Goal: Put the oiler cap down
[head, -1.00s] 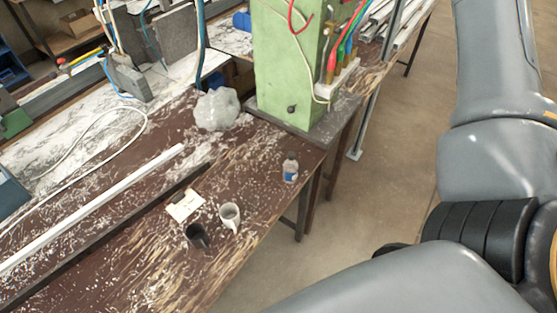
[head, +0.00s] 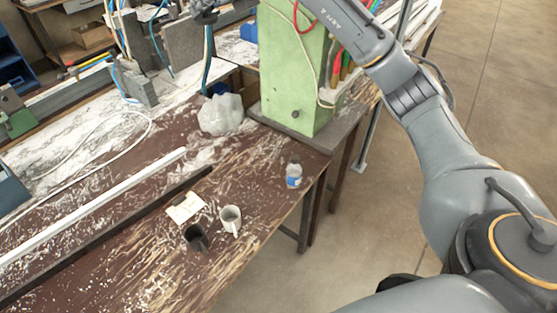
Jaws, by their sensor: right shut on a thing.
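My right arm rises from the lower right and leaves the view at the top. My right gripper (head: 204,14) shows only in part at the top edge, over the bench left of the green machine. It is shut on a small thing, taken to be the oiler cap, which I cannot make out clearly. A small clear bottle with a blue label (head: 293,175) stands upright on the brown bench near its right edge, well apart from the gripper. My left gripper is out of view.
A white mug (head: 230,219), a dark cup (head: 195,237) and a pale card (head: 186,207) are on the bench (head: 150,262). A crumpled translucent bag (head: 221,114) lies beside the green machine (head: 290,75). A long white profile (head: 95,205) crosses the left side.

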